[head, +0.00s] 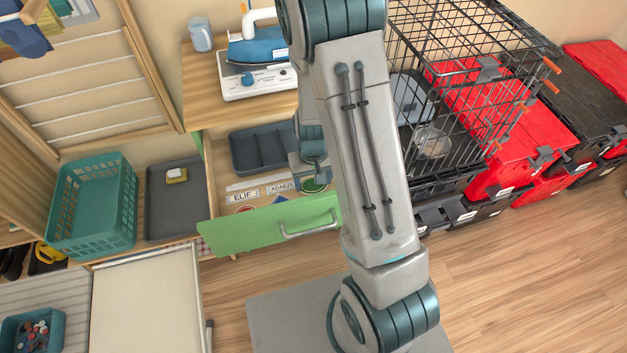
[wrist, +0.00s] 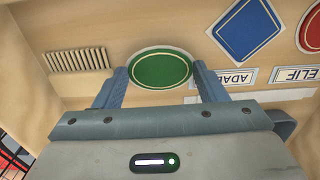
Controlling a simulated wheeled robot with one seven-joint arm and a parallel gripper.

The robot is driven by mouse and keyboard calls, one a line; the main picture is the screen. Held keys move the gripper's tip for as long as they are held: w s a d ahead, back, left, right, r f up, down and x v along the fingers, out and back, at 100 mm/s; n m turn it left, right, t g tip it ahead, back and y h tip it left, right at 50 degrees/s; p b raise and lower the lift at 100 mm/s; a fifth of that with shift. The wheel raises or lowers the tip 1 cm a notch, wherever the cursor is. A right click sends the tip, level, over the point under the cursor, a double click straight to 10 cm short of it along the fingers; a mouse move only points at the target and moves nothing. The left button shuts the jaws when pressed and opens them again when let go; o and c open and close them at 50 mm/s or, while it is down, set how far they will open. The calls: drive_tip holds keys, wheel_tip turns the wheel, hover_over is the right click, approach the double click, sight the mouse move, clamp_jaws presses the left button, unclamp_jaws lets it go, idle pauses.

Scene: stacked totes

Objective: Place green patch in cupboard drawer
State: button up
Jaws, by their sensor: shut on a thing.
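The green patch (wrist: 160,69) is a round green disc with a pale rim. My gripper (wrist: 160,85) is shut on it, with one blue-grey finger on each side. In the head view the green patch (head: 314,185) shows just below my gripper (head: 312,172), inside the open drawer. The cupboard drawer (head: 285,222) has a green front with a metal handle and is pulled out. Its wooden floor lies close under the patch in the wrist view; I cannot tell whether they touch.
The drawer also holds a blue diamond patch (wrist: 245,29), a red patch (wrist: 311,32), name labels (wrist: 295,75) and a grey divided tray (head: 262,148). An iron (head: 258,50) stands on the cupboard top. A wire crate (head: 460,70) and red totes (head: 520,150) stand at the right.

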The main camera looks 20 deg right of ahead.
drive_tip(key=shift+f, duration=0.55)
